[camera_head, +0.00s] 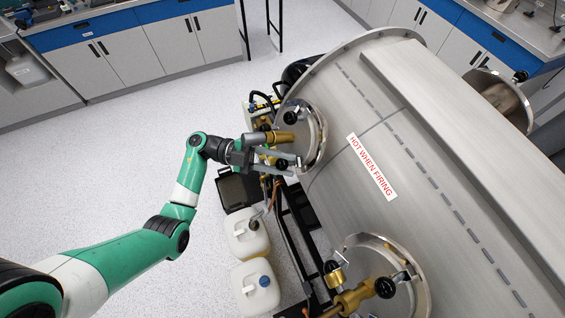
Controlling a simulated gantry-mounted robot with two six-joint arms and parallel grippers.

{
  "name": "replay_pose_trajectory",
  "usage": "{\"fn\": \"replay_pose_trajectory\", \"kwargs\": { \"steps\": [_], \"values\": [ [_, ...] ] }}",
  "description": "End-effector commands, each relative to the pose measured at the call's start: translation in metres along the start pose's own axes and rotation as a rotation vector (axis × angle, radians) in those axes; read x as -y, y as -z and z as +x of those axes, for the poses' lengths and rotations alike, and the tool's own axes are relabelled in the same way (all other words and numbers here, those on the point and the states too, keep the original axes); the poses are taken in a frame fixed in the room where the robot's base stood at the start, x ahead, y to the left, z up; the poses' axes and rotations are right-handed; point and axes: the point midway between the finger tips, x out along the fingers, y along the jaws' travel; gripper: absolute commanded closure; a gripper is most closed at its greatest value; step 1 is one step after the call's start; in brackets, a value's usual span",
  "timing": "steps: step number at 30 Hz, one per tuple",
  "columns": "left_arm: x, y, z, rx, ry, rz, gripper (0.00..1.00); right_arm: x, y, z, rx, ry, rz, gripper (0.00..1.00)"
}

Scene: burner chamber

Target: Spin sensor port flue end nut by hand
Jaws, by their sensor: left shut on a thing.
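The steel burner chamber (440,165) fills the right side of the head view, with a round port flange (315,138) near its upper end. Brass fittings (285,136) and a black knob (290,118) sit at this flange. My left gripper (284,161) reaches in from the left and is shut on a small fitting at the flange, seemingly the sensor port nut. The fingers hide most of that fitting, so its shape and seating cannot be told. My right gripper is not in view.
A second round port (404,262) with a brass fitting (355,297) and black knobs is lower on the chamber. Two white jugs (256,284) stand on the floor below my arm, beside dark frame rails and hoses. Open floor (120,165) lies to the left; cabinets line the back.

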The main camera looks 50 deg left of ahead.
Motion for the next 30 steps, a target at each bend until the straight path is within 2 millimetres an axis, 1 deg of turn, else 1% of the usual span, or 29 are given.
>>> {"fn": "replay_pose_trajectory", "kwargs": {
  "steps": [6,18,19,21,23,24,30],
  "values": [
    [0.0004,0.0009,0.0003,-0.003,-0.032,0.027,1.00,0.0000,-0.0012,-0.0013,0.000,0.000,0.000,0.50],
    [0.0008,0.0014,0.0005,-0.004,-0.035,0.030,1.00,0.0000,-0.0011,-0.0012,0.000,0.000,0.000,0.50],
    [0.0008,0.0014,0.0006,-0.004,-0.035,0.030,0.59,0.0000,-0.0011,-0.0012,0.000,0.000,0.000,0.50],
    [0.0008,0.0013,0.0005,-0.004,-0.034,0.030,0.46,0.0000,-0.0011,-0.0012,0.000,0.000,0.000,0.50],
    [0.0007,0.0011,0.0005,-0.003,-0.034,0.030,0.36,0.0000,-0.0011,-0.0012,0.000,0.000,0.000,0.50],
    [0.0007,0.0010,0.0005,-0.003,-0.034,0.030,0.34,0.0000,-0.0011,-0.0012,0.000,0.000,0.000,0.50],
    [0.0007,0.0006,0.0003,-0.002,-0.034,0.029,0.34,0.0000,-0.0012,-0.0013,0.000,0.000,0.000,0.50]
  ]
}}
